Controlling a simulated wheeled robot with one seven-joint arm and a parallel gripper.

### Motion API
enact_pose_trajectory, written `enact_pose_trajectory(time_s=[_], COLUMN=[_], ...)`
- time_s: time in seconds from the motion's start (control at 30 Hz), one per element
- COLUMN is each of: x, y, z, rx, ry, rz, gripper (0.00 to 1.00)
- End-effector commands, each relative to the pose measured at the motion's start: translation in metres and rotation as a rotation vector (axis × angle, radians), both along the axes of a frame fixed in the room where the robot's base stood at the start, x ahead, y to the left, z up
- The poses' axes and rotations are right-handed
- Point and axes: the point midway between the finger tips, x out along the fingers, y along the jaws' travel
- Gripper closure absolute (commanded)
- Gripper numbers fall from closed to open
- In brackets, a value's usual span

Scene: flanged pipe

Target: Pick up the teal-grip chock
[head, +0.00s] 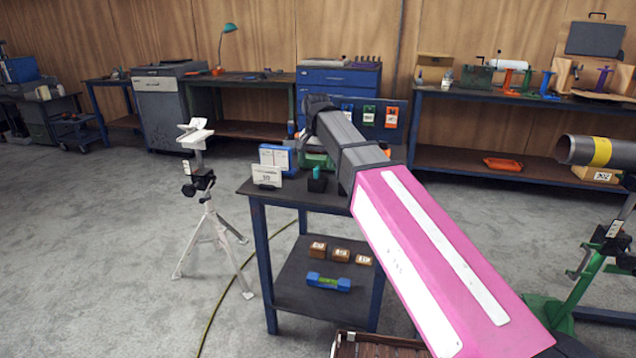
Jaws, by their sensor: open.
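A small dark block with a teal top, which looks like the teal-grip chock (316,180), stands on the dark top of a blue-legged table (290,198), near the middle of the view. My grey and pink arm reaches from the lower right up over the right part of this table. The arm passes just to the right of the chock and hides what lies behind it. I cannot make out my gripper's fingers in this view, so its place relative to the chock does not show.
A white label card (266,175) and a blue box (278,158) stand left of the chock. The lower shelf holds several brown blocks (341,255) and a blue-green piece (328,283). A white stand (207,215) is left of the table. A pipe (600,152) is at right.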

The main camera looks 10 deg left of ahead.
Motion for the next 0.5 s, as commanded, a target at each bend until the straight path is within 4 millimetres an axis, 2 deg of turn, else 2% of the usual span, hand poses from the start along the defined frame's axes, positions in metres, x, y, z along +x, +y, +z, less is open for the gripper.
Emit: enact_pose_trajectory(time_s=[0.4,0.5], x=[0.002,0.002], y=[-0.005,-0.005], z=[-0.045,-0.05], rx=[0.0,0.0], ry=[0.001,0.0], rz=[0.0,0.0], gripper=[0.13,0.13])
